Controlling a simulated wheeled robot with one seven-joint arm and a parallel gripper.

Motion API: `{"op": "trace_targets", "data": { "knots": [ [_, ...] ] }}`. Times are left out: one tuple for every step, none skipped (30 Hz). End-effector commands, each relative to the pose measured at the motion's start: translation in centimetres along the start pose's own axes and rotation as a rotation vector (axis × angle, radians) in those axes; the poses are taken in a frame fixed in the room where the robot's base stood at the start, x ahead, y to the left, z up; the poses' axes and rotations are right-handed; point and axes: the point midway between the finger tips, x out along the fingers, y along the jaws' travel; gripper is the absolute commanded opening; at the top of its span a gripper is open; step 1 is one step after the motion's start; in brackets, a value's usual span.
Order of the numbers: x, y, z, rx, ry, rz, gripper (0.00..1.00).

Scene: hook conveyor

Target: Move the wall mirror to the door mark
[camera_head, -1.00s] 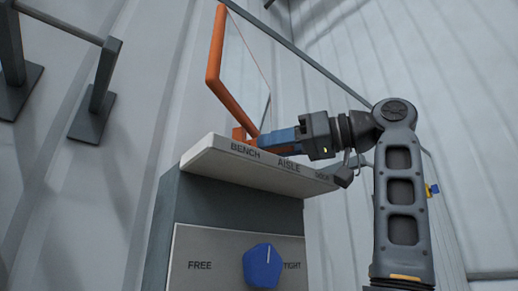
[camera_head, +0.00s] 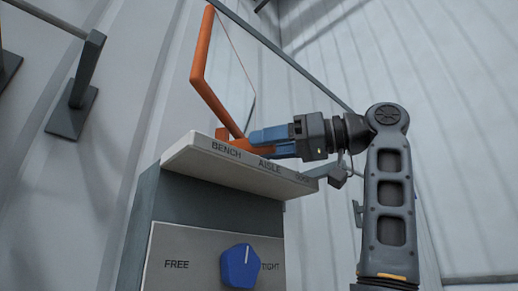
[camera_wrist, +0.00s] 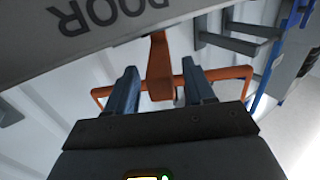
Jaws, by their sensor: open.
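The wall mirror (camera_head: 237,75) has an orange frame and stands tilted behind a pale ledge (camera_head: 240,165) marked BENCH, AISLE and a third word at the right. My gripper (camera_head: 268,142) is at the mirror's foot, above the AISLE part of the ledge. In the wrist view, the fingers of my gripper (camera_wrist: 160,72) are apart, on either side of an upright orange arm (camera_wrist: 160,65) of the mirror.
A blue knob (camera_head: 240,267) between FREE and TIGHT sits on the panel below the ledge, its white line pointing nearly up. A grey wall bracket (camera_head: 78,95) is at the left. A long dark rail (camera_head: 285,55) runs behind the mirror.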

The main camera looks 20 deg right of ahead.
Motion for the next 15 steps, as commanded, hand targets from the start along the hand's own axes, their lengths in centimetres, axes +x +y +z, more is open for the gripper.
{"op": "trace_targets", "data": {
  "knots": [
    [-1.0,0.1,0.3,-0.002,0.001,0.004,0.53],
    [-1.5,0.1,0.3,-0.002,0.001,0.003,0.53],
    [-2.2,0.1,0.2,-0.002,0.001,0.003,0.53],
    [-2.7,0.1,0.2,-0.002,0.002,0.003,0.53],
    [-3.1,0.1,0.2,-0.002,0.002,0.003,0.53],
    [-3.7,0.1,0.2,-0.002,0.001,0.003,0.53],
    [-4.1,0.1,0.2,-0.001,0.000,0.002,0.53],
    [-4.4,0.1,0.2,-0.001,0.000,0.002,0.53],
    [-4.8,0.1,0.2,-0.001,0.000,0.002,0.53],
    [-5.0,0.1,0.2,-0.001,0.000,0.001,0.53],
    [-5.2,0.0,0.1,-0.001,0.000,0.001,0.53],
    [-5.4,0.0,0.1,-0.001,0.000,0.001,0.53],
    [-5.5,0.0,0.1,-0.001,0.000,0.001,0.53],
    [-5.6,0.0,0.1,-0.001,0.000,0.000,0.53],
    [-5.7,0.0,0.1,-0.001,0.000,0.000,0.53]
  ]
}}
